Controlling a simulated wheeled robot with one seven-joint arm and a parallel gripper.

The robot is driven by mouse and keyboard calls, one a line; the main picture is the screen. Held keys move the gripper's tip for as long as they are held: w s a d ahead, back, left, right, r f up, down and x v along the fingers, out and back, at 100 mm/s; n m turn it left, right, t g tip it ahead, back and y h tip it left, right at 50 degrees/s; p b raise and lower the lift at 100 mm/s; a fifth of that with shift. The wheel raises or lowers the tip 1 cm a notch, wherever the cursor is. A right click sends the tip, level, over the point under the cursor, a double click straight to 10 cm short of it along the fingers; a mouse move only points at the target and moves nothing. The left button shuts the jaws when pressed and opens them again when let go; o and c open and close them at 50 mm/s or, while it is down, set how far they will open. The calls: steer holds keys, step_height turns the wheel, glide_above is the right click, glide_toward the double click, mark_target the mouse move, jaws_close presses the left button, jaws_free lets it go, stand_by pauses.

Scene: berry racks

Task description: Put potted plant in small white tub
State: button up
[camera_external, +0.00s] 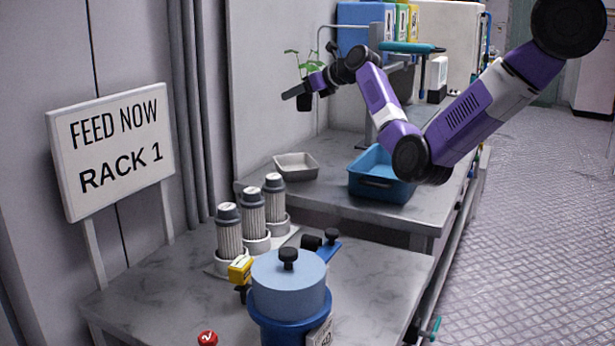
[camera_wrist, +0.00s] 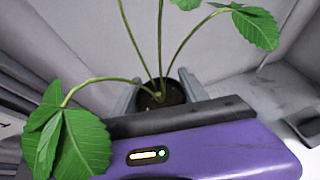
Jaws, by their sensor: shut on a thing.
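The potted plant (camera_external: 304,90) has green leaves on thin stems and a small dark pot. My gripper (camera_external: 299,92) is shut on it and holds it upright in the air, well above the counter. In the wrist view, the pot with dark soil (camera_wrist: 163,98) sits between the two grey fingers of my gripper (camera_wrist: 160,92), and leaves spread to both sides. The small white tub (camera_external: 296,167) stands empty on the rear counter, below the held plant. It cannot be made out for sure in the wrist view.
A blue tub (camera_external: 381,184) stands on the rear counter, right of the white tub. On the front table are several grey filter cylinders (camera_external: 252,213) and a blue lidded pot (camera_external: 288,290). A wall (camera_external: 265,75) rises close behind the plant.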

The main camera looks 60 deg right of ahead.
step_height(320, 180, down, 20)
steer(key=shift+r, duration=0.1)
stand_by(0.4)
steer(key=o, duration=1.4)
steer(key=p+v, duration=0.1)
steer(key=v, duration=1.1)
